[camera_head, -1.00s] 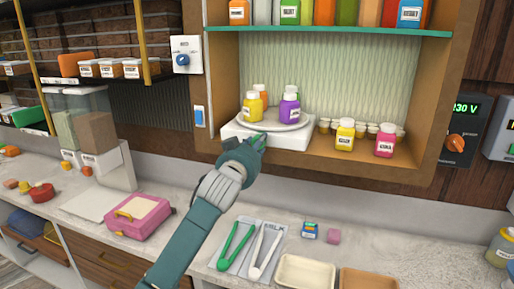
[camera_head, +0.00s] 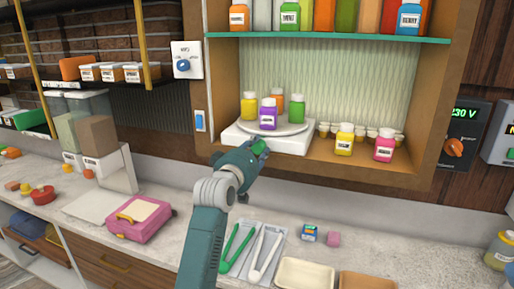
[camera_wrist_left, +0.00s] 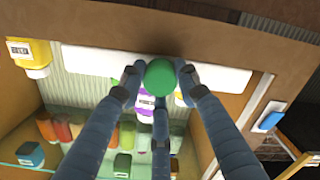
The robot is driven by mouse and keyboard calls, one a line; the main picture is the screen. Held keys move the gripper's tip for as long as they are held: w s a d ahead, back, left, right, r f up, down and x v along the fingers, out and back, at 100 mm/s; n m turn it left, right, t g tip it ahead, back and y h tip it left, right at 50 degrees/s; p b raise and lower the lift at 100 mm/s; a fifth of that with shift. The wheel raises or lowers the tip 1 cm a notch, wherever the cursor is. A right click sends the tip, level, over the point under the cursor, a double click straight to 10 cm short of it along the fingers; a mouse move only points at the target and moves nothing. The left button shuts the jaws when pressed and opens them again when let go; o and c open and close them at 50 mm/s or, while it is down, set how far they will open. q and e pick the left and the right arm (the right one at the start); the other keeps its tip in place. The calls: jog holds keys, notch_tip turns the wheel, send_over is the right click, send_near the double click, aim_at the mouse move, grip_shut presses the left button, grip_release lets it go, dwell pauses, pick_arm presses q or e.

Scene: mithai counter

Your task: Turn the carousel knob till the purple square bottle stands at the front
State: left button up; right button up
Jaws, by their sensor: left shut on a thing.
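The purple square bottle (camera_head: 268,115) stands on the near side of the round carousel plate (camera_head: 290,129), in front of the others. A yellow bottle (camera_head: 249,106) is at its left, an orange bottle (camera_head: 278,101) behind and a green bottle (camera_head: 297,109) at right. The plate sits on a white base (camera_head: 290,146). My left gripper (camera_head: 257,150) is at the front of this base, its fingers shut around the green knob (camera_wrist_left: 160,77). The purple bottle (camera_wrist_left: 146,101) is partly hidden by fingers in the left wrist view. My right gripper is not in view.
A yellow bottle (camera_head: 344,140) and a pink bottle (camera_head: 384,147) stand right of the carousel, with small cups behind them. A shelf (camera_head: 330,37) with bottles is above. Tongs (camera_head: 237,247) and a pink case (camera_head: 140,219) lie on the counter below.

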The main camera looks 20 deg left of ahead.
pick_arm(q)
jog(key=shift+a+r+n, duration=0.1)
jog(key=shift+r+n, duration=0.1)
jog(key=shift+n, duration=0.3)
jog(key=o, duration=1)
jog(key=shift+o, duration=0.7)
jog(key=shift+f, duration=0.15)
jog(key=s, duration=1.2)
jog(key=shift+a+r, duration=0.25)
jog(key=shift+r, duration=0.05)
